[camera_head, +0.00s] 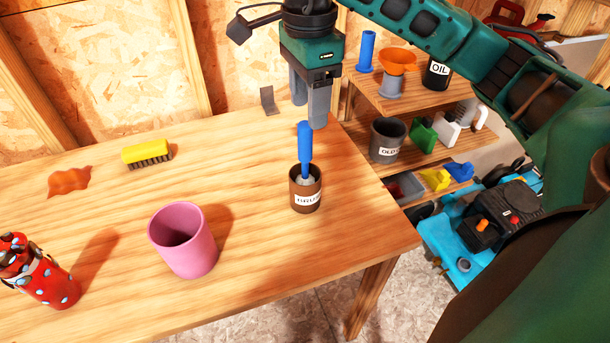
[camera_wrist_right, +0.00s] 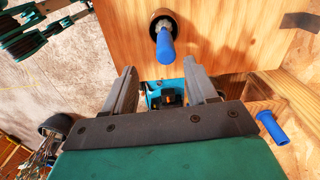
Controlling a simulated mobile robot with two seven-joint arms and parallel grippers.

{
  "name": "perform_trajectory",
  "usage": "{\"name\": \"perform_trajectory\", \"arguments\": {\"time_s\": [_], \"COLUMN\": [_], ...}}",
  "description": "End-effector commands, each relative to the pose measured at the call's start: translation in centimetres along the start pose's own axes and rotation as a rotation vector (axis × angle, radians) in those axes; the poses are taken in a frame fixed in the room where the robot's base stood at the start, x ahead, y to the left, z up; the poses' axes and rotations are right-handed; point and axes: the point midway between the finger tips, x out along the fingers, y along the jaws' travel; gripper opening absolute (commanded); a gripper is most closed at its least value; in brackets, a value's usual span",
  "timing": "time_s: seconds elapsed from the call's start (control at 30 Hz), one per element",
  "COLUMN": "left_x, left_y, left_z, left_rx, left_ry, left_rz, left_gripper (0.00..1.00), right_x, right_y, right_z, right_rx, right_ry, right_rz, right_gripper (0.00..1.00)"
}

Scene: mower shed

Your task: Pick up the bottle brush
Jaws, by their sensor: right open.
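The bottle brush (camera_head: 304,148) has a blue handle pointing up and stands in a brown labelled cup (camera_head: 305,198) on the wooden table. In the right wrist view the blue handle (camera_wrist_right: 165,46) points toward the camera, above and between the fingertips, with the brown cup's rim behind it. My right gripper (camera_head: 309,112) is above the table, close to the top of the handle, with its fingers pointing down. It is open and holds nothing; in the wrist view a gap shows between its fingers (camera_wrist_right: 162,82). The brush's lower end is hidden in the cup. My left gripper is not in view.
A pink cup (camera_head: 183,241), a yellow brush (camera_head: 146,152), an orange-brown cloth-like piece (camera_head: 69,181) and a red spotted bottle (camera_head: 42,275) are on the table. A shelf with an orange funnel (camera_head: 397,60) and a grey bin (camera_head: 387,140) stands behind right. Table around the brown cup is clear.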

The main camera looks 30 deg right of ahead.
Motion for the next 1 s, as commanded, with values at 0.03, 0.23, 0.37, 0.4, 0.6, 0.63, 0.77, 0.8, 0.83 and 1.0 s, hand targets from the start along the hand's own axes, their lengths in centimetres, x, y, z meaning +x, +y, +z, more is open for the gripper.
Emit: {"name": "perform_trajectory", "arguments": {"time_s": [0.03, 0.23, 0.37, 0.4, 0.6, 0.63, 0.77, 0.8, 0.83, 1.0], "left_x": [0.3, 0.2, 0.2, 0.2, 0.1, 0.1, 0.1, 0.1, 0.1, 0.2], "left_y": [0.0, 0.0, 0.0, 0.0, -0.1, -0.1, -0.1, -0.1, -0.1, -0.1], "left_z": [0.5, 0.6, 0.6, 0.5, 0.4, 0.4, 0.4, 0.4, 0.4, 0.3], "left_rx": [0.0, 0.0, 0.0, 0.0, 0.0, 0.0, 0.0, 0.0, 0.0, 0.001], "left_ry": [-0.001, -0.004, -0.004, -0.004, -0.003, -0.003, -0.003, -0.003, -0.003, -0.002], "left_rz": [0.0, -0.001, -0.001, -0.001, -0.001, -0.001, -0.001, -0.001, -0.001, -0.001], "left_gripper": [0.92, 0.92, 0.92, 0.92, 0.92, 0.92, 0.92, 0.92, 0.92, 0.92], "right_x": [1.2, 3.5, 4.2, 4.6, 7.6, 8.0, 9.0, 9.1, 9.2, 9.1], "right_y": [0.1, 0.0, -0.1, -0.1, -0.7, -0.7, -0.8, -0.8, -0.8, -0.8], "right_z": [0.1, 0.1, 0.1, 0.1, 0.2, 0.2, 0.2, 0.2, 0.2, 0.2], "right_rx": [-0.001, -0.001, 0.0, 0.0, 0.0, 0.0, -0.001, -0.001, -0.001, -0.001], "right_ry": [-0.002, -0.001, -0.002, -0.002, -0.002, -0.002, -0.002, -0.003, -0.003, -0.003], "right_rz": [0.004, 0.001, 0.001, 0.002, 0.004, 0.003, 0.001, 0.0, -0.001, -0.001], "right_gripper": [0.57, 0.57, 0.57, 0.57, 0.57, 0.57, 0.57, 0.57, 0.57, 0.57]}}
